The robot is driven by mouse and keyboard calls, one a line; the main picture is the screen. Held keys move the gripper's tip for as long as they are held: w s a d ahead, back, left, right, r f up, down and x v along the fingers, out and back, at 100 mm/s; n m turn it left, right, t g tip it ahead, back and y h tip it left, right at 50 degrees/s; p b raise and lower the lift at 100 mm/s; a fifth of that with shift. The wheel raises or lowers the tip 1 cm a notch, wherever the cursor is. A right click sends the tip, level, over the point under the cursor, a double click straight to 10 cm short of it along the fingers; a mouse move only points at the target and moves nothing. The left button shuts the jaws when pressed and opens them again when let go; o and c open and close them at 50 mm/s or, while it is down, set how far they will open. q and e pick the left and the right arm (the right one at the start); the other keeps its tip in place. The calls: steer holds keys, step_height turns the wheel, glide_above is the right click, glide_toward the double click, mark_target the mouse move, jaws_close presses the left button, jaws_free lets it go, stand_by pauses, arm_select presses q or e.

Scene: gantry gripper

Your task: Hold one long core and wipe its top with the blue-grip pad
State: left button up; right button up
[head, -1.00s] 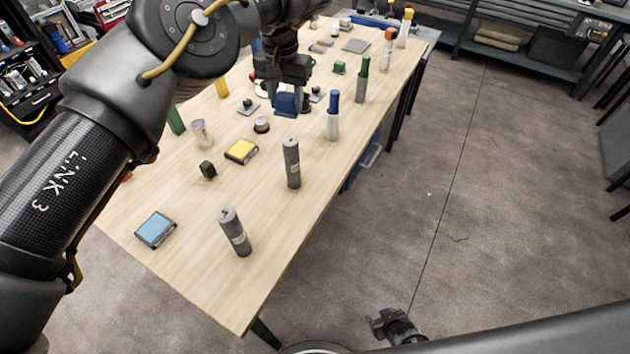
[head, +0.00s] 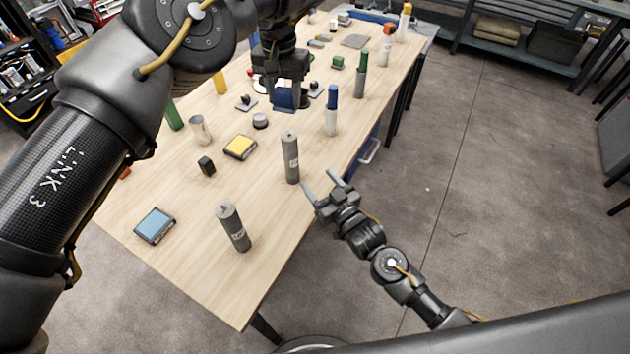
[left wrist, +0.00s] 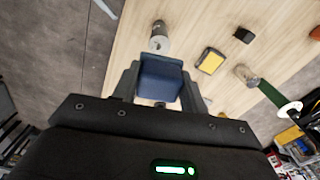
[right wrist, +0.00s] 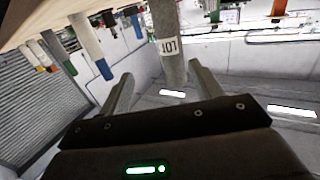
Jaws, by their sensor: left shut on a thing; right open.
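Two long grey cores stand on the wooden table: one near the right edge (head: 290,160), one nearer the front (head: 234,230). My left gripper (head: 285,88) is shut on the blue-grip pad (head: 284,99), above the table behind the cores. The blue grip (left wrist: 160,78) fills the jaws in the left wrist view; its underside is hidden. A grey core (left wrist: 160,42) stands beyond it there. My right gripper (head: 318,183) is open and empty, beside the right-edge core and apart from it. In the right wrist view a labelled core (right wrist: 168,45) shows beyond and between the open fingers.
Left of the cores lie a yellow-topped pad (head: 240,147), a black block (head: 206,166), a metal cup (head: 200,130) and a light-blue-topped pad (head: 155,227). A blue-capped white cylinder (head: 331,120) stands behind the right-edge core. The table front is clear between these things.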

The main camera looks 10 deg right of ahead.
mark_target(295, 159)
steer(key=shift+y, duration=0.3)
steer(key=x, duration=0.4)
steer(key=a+r+x, duration=0.1)
steer(key=x, duration=0.7)
steer(key=shift+s+a+r, duration=0.2)
steer(key=shift+a+r, duration=0.05)
steer(key=shift+r, duration=0.05)
jaws_close()
